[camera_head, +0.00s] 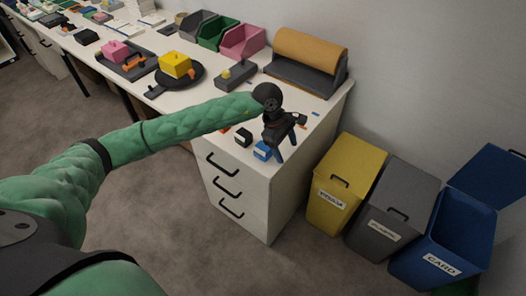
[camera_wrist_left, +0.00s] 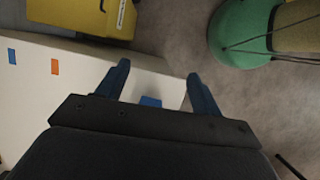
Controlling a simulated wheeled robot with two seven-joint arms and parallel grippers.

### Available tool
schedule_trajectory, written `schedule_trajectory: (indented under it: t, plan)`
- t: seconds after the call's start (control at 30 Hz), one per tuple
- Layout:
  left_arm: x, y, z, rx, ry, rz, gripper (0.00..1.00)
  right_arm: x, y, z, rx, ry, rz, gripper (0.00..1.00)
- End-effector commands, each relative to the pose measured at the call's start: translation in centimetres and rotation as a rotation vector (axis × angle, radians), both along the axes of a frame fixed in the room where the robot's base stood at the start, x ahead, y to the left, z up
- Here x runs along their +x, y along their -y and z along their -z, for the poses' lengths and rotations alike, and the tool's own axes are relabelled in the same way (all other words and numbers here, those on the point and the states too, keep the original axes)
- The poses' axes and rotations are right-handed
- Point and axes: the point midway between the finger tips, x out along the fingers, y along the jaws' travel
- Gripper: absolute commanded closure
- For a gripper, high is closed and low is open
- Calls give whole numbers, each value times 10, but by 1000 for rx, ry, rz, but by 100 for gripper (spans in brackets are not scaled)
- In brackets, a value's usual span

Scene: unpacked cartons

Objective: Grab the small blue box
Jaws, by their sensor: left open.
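The small blue box (camera_head: 262,151) sits near the front edge of the white counter top, at its right end. In the left wrist view, a bit of blue (camera_wrist_left: 151,101) shows between the fingers, just past the gripper body, which hides the rest. My left gripper (camera_head: 275,148) points down beside the box, at its right in the head view. Its two dark blue fingers (camera_wrist_left: 158,72) are apart with nothing held between them. Whether a finger touches the box I cannot tell. My right gripper is in neither view.
A small black box (camera_head: 243,137) stands left of the blue one. Yellow (camera_head: 322,214), grey (camera_head: 365,235) and blue (camera_head: 440,262) bins stand on the floor to the right. A paper roll holder (camera_head: 305,72) and a grey block (camera_head: 235,76) are farther back.

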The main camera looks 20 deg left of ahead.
Motion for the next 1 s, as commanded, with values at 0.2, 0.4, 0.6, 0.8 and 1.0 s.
schedule_trajectory:
  t: [0.2,0.4,0.6,0.8,1.0]
  plan:
    - [28,-72,-3,288,40,38,34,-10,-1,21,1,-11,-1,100]
    - [33,-89,-3,355,44,43,34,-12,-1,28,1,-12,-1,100]
    - [33,-88,14,353,41,43,34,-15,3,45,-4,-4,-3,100]
    - [33,-87,24,352,42,43,34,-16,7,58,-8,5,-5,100]
    - [33,-86,37,351,41,44,34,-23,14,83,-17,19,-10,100]
